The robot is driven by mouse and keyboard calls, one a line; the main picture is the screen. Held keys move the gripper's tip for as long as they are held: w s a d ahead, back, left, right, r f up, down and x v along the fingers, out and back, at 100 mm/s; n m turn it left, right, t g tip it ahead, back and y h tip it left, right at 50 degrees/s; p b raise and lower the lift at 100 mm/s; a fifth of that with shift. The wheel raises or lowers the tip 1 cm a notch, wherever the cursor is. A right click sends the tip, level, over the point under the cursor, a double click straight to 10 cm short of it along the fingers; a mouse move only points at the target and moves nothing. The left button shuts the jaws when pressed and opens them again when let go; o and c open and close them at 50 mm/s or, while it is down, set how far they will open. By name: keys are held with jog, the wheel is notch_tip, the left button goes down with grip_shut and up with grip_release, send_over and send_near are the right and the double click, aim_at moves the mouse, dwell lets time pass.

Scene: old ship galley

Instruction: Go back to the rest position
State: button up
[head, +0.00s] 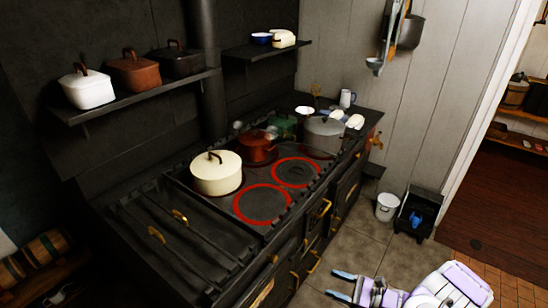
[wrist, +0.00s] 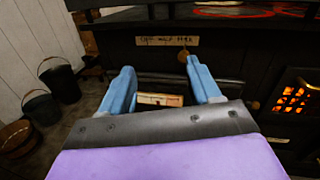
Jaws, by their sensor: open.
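My gripper (head: 338,283) shows at the bottom right of the head view, in front of the stove (head: 230,262) and apart from it. In the wrist view my gripper (wrist: 160,84) has its two blue fingers spread wide, with nothing held between them. Beyond the fingers is the dark stove front with a lettered plate (wrist: 167,41). A small wooden piece (wrist: 160,100) shows between the fingers, lower down; I cannot tell what it belongs to.
A cream pot (head: 216,174) stands on the stove beside two red-ringed plates (head: 262,204). Lidded pots (head: 135,73) line a wall shelf. A white bucket (head: 387,207) and a dark bin (head: 413,212) stand on the floor. A glowing grate (wrist: 292,97) is at right.

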jog(key=s+a+r+n+g+h, duration=0.1)
jog(key=s+a+r+n+g, duration=0.35)
jog(key=r, duration=0.35)
jog(key=s+a+r+n+g+h, duration=0.2)
jog(key=s+a+r+n+g, duration=0.1)
jog(key=a+r+n+g, duration=0.25)
jog(key=s+a+r+n+g+h, duration=0.15)
jog(key=s+a+r+n, duration=0.35)
jog(key=r, duration=0.5)
jog(key=s+d+r+n+h, duration=0.2)
jog(key=s+d+h, duration=0.1)
jog(key=s, duration=0.4)
jog(key=s+d+r+n+t+h, duration=0.1)
jog(key=s+d+r+n+h, duration=0.1)
jog(key=s+h, duration=0.3)
jog(key=s+d+r+n+t+h, duration=0.1)
jog(key=s+d+r+n+h, duration=0.1)
jog(key=s, duration=0.6)
jog(key=shift+s+d+r+h, duration=0.2)
jog(key=shift+s+d+h, duration=0.1)
jog(key=shift+d+h, duration=0.75)
jog(key=shift+a+t, duration=0.25)
